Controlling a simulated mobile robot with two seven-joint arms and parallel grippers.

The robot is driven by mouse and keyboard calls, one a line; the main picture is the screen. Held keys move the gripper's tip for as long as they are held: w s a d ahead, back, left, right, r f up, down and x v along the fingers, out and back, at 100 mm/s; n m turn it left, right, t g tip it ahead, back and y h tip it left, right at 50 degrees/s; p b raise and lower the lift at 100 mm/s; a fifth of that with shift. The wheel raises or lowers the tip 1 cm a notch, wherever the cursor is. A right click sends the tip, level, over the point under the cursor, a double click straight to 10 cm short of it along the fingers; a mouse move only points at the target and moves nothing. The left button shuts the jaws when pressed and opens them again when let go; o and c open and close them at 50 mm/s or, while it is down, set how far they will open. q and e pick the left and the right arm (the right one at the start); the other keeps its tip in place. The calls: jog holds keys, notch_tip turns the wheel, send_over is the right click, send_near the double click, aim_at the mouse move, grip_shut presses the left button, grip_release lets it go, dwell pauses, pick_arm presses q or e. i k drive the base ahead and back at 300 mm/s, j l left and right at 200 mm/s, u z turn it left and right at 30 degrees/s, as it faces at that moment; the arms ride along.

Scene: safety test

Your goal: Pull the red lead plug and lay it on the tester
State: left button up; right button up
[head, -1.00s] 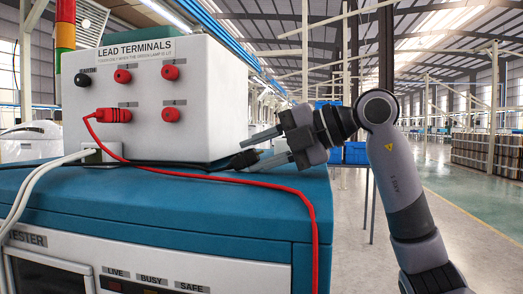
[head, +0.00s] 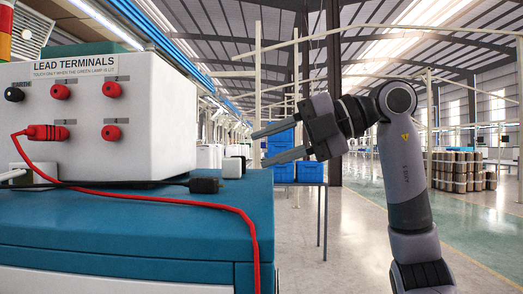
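The red lead plug (head: 47,132) sits in a lower-left socket of the white terminal box (head: 150,125). Its red lead (head: 150,196) runs right across the blue top of the tester (head: 120,227) and down over its edge. My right gripper (head: 260,148) is open and empty. Its fingers point left, in the air right of the box and apart from the plug. My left gripper is not in view. The box label reads "LEAD TERMINALS" and says to touch only when the green lamp is lit. The tester's front lamps are out of view.
A black plug (head: 206,185) on a black cable lies on the tester top near its right end. A small white block (head: 233,167) is behind it. Blue crates (head: 308,171) stand on a table behind.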

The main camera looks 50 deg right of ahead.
aim_at(34, 132)
jog(key=k+l, duration=0.8)
